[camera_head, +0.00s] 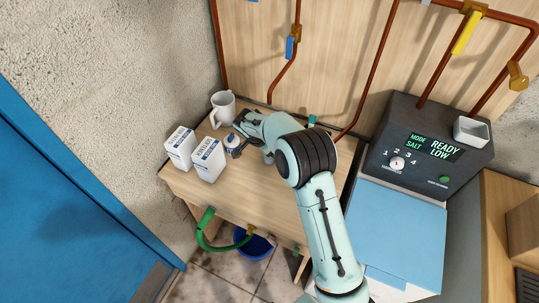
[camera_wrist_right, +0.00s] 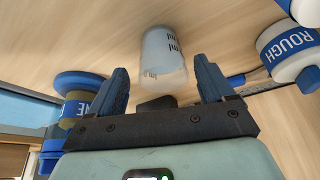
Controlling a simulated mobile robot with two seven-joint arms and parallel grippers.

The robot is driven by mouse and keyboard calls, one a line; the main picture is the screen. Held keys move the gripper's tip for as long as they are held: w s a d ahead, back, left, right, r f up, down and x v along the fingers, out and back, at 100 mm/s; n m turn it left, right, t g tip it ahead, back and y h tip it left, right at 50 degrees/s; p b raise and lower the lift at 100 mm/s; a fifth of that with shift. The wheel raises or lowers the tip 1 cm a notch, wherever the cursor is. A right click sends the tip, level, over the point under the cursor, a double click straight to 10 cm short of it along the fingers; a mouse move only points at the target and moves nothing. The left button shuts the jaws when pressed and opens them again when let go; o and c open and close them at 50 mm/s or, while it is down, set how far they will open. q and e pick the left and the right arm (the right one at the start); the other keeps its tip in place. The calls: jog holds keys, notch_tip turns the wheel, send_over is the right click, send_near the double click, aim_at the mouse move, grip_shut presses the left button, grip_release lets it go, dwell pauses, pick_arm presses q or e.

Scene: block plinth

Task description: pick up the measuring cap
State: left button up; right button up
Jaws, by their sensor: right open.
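The measuring cap (camera_wrist_right: 163,55) is a small translucent white cup with dark ml marks. In the right wrist view it stands on the wooden table top, just ahead of and between the two blue fingers of my right gripper (camera_wrist_right: 163,82). The fingers are apart with a gap on both sides of the cap, and nothing is held. In the head view my right gripper (camera_head: 240,134) is low over the table's back left part, and I cannot make out the cap there. My left gripper is not in view.
A jar labelled ROUGH (camera_wrist_right: 288,52) stands right of the gripper in the wrist view; another blue-lidded jar (camera_wrist_right: 78,105) is left. The table's front (camera_head: 255,200) is clear.

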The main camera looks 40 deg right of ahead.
jog(key=x, duration=0.3)
jog(key=shift+w+f, duration=0.1)
jog(key=shift+w, duration=0.15)
jog(key=c, duration=1.1)
jog(key=shift+o, duration=0.2)
